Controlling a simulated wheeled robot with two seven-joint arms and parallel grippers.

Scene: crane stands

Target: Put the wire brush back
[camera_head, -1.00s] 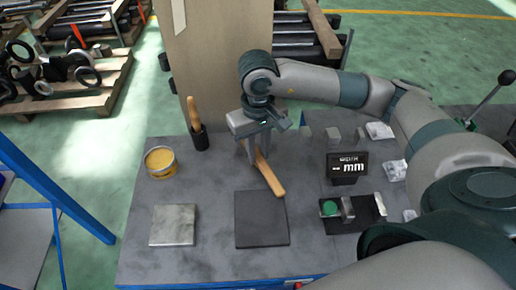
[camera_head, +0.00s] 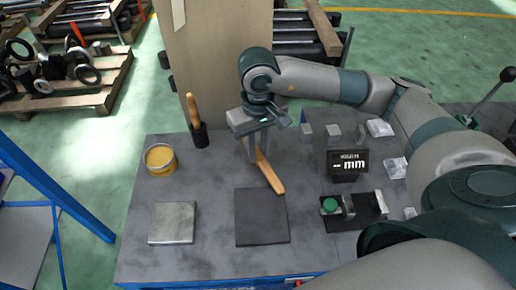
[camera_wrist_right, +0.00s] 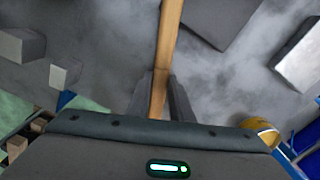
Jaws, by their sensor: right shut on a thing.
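The wire brush (camera_head: 269,175) shows as a wooden handle slanting down to the right, just above or on the grey table. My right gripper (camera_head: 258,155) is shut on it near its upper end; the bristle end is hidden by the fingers. In the right wrist view the wooden handle (camera_wrist_right: 166,45) runs up from between my fingers (camera_wrist_right: 160,100). A black cup (camera_head: 199,138) with another wooden handle (camera_head: 193,108) standing in it is left of the gripper. My left gripper is not in view.
On the table (camera_head: 215,265) are a yellow tin (camera_head: 160,158), a metal plate (camera_head: 173,223), a dark mat (camera_head: 261,218), a black "mm" display (camera_head: 347,165) and a fixture with a green disc (camera_head: 330,205). Several grey blocks (camera_head: 333,131) stand at the back. A tan panel (camera_head: 215,50) rises behind.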

